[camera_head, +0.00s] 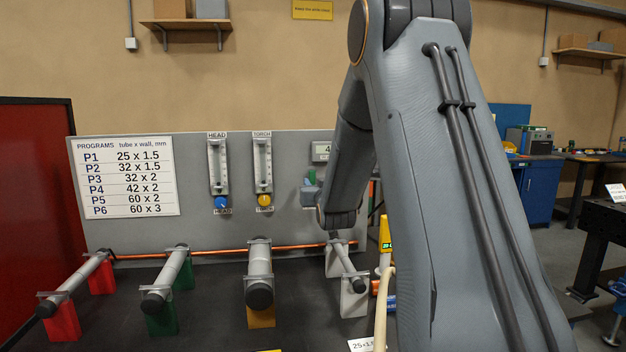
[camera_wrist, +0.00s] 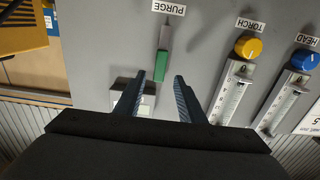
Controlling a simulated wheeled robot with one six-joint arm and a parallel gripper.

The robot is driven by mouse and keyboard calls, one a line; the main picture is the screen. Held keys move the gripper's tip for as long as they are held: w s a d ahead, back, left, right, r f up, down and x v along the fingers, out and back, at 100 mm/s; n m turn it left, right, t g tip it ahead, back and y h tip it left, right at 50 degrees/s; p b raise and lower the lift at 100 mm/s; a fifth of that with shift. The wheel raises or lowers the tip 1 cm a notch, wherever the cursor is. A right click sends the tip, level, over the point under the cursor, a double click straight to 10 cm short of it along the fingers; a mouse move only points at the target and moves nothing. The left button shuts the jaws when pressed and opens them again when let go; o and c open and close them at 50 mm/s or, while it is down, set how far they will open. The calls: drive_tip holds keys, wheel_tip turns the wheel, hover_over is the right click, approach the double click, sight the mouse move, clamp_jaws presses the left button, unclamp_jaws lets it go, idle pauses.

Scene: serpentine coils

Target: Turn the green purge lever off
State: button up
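The green purge lever (camera_wrist: 161,66) shows in the wrist view on the grey panel, under an upside-down PURGE label (camera_wrist: 168,8). Its green handle lies in line with its grey stem, pointing down the picture away from the label. My gripper (camera_wrist: 160,76) is open, with one dark finger on each side of the handle's lower end in the picture. The handle looks nearer the left finger. I cannot tell whether either finger touches it or how far off the panel they are. In the head view my arm hides most of this area.
The grey panel (camera_head: 240,220) also bears two flow gauges with a blue HEAD knob (camera_head: 221,203) and a yellow TORCH knob (camera_head: 264,200). A small display (camera_head: 322,151) sits near my arm. Tubes on coloured stands, including a green one (camera_head: 162,318), fill the dark table below.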

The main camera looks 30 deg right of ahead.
sight(312, 178)
drive_tip(key=shift+p+x, duration=0.6)
drive_tip(key=shift+x, duration=1.85)
clamp_jaws()
